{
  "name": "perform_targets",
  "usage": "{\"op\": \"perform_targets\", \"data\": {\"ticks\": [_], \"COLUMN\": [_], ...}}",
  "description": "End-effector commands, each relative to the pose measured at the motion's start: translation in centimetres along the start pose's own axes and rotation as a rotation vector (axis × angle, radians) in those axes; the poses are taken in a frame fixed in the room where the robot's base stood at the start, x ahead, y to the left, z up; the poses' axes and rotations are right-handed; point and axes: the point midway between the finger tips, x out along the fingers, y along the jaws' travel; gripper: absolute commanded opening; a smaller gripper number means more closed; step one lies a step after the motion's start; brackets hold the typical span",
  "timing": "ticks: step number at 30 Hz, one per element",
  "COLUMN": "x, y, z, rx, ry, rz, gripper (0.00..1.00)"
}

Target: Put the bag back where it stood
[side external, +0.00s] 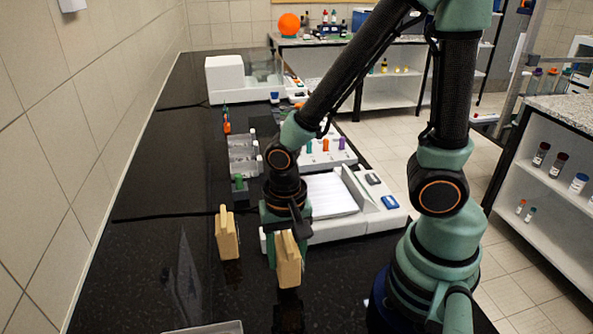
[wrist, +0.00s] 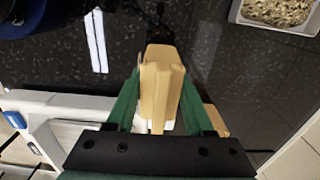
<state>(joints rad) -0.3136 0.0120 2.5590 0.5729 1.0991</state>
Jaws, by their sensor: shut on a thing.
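A tan, upright bag (side external: 289,262) is between the green fingers of my gripper (side external: 284,232). In the wrist view the gripper (wrist: 158,100) is shut on the same bag (wrist: 161,78), one finger on each side. I cannot tell whether its base touches the black bench or is a little above it. A second, similar tan bag (side external: 227,235) stands upright on the bench to the left, apart from the held one. In the wrist view a part of the second bag (wrist: 216,121) shows beside the right finger.
A tray of grainy material (wrist: 275,23) is at the wrist view's top right. A white device (side external: 345,218) stands behind my gripper, with a rack of coloured pieces (side external: 325,158) beyond. The tiled wall (side external: 60,180) borders the bench at left. The bench's near left is mostly clear.

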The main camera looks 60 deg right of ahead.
Motion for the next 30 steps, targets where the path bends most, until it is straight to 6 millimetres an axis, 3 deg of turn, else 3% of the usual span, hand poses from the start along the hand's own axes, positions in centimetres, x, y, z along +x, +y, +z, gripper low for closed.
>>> {"op": "perform_targets", "data": {"ticks": [9,23,24,26,30], "x": [3.0,3.5,3.5,3.5,3.5], "y": [0.1,0.0,0.0,0.0,0.0], "z": [0.0,0.0,0.0,0.0,0.0], "rx": [0.000,0.000,0.000,0.000,0.000], "ry": [-0.001,0.000,0.000,0.000,0.000], "rz": [0.002,0.000,-0.001,-0.001,0.000], "gripper": [0.00,0.00,0.64,0.82,0.82]}}
